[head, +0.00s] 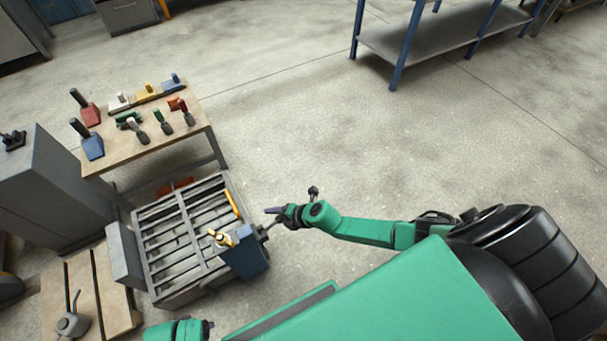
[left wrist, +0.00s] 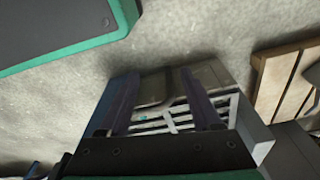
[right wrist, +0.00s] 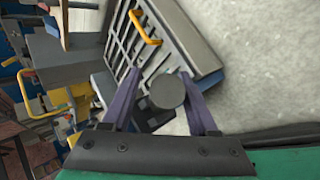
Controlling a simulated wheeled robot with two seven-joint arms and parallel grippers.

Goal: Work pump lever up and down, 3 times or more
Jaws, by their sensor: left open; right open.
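The panel mould (head: 180,235) is a grey slatted frame at the left of the head view. A blue pump box (head: 247,257) with a brass fitting (head: 222,238) sits at its near right corner. A dark lever (head: 265,230) appears to reach from the box toward my right gripper (head: 277,211). In the right wrist view a dark round knob (right wrist: 168,91), likely the lever's end, shows between the open purple fingers (right wrist: 160,105); I cannot tell if they touch it. My left gripper (left wrist: 162,105) is open and empty, pointing at the mould's grey end.
A wooden table (head: 160,125) with several coloured tools stands behind the mould. A grey cabinet (head: 50,185) is at the left, with a pallet (head: 75,290) in front. A yellow handle (right wrist: 143,27) lies on the frame. The floor right of the mould is clear.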

